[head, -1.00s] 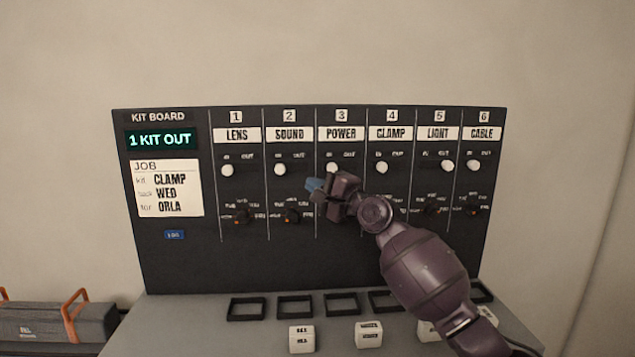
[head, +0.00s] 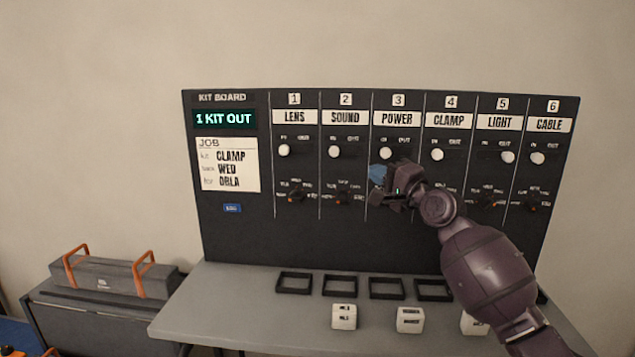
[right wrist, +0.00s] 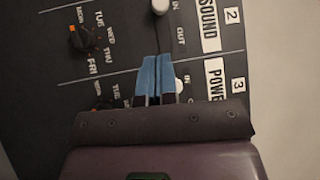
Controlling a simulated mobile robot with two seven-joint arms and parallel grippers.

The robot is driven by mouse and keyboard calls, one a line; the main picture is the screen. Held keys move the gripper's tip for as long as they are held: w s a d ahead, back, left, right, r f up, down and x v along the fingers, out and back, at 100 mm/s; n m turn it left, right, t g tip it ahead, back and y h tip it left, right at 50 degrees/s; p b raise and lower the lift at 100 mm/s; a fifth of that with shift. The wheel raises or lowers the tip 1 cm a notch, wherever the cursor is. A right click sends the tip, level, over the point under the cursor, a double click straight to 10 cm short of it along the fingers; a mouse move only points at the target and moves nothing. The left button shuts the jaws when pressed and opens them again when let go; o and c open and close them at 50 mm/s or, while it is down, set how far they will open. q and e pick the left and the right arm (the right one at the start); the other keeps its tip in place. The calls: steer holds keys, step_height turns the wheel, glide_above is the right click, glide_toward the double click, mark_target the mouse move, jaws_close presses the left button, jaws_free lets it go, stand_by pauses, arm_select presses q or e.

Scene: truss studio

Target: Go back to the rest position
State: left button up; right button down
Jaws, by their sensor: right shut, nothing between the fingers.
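My right gripper (head: 377,174) is in front of the kit board (head: 230,245), over the POWER column below its IN/OUT switch. Its blue fingertips are together and empty; they show in the right wrist view (right wrist: 156,78) beside the SOUND and POWER columns. It hides the POWER dial and part of the CLAMP column. The LIGHT knob (head: 508,157) sits at the OUT side; the LENS (head: 284,150), SOUND (head: 334,152), POWER (head: 386,153) and CLAMP (head: 437,155) knobs sit at the IN side. My left gripper is not in view.
The grey table (head: 215,310) bears a row of black square frames (head: 341,285) and white labelled blocks (head: 344,317). A grey case with orange handles (head: 112,278) lies at the left. The job card (head: 228,165) reads CLAMP, WED, ORLA.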

steer(key=s+d+f+n+h, duration=0.1)
steer(key=s+f+n, duration=0.3)
steer(key=f, duration=0.4)
steer(key=s+d+f+n+h, duration=0.1)
steer(key=s+f+n+h, duration=0.2)
steer(key=f, duration=0.6)
steer(key=s+d+f+n+h, duration=0.1)
steer(key=s+f+n+h, duration=0.1)
steer(key=s+f+n, duration=0.4)
steer(key=shift+s+d+f+n+h+b, duration=0.15)
steer(key=shift+s+d+f+h, duration=0.05)
steer(key=shift+s+f, duration=0.45)
steer(key=shift+s+d+f+n+h+b, duration=0.2)
steer(key=shift+s+f, duration=0.3)
steer(key=shift+s, duration=0.25)
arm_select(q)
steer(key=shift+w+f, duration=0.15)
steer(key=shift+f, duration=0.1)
arm_select(e)
steer(key=s+d+f+m+g+h, duration=0.1)
steer(key=s+d+f+g+h, duration=0.1)
steer(key=s+f, duration=0.9)
steer(key=s+d+f+m+g+h, duration=0.1)
steer(key=s+d+f+g, duration=0.1)
steer(key=s+f, duration=0.9)
steer(key=s+g, duration=0.1)
steer(key=s, duration=0.4)
steer(key=shift+s+d+f+h, duration=0.15)
steer(key=shift+s+f+h, duration=0.15)
steer(key=shift+h, duration=0.1)
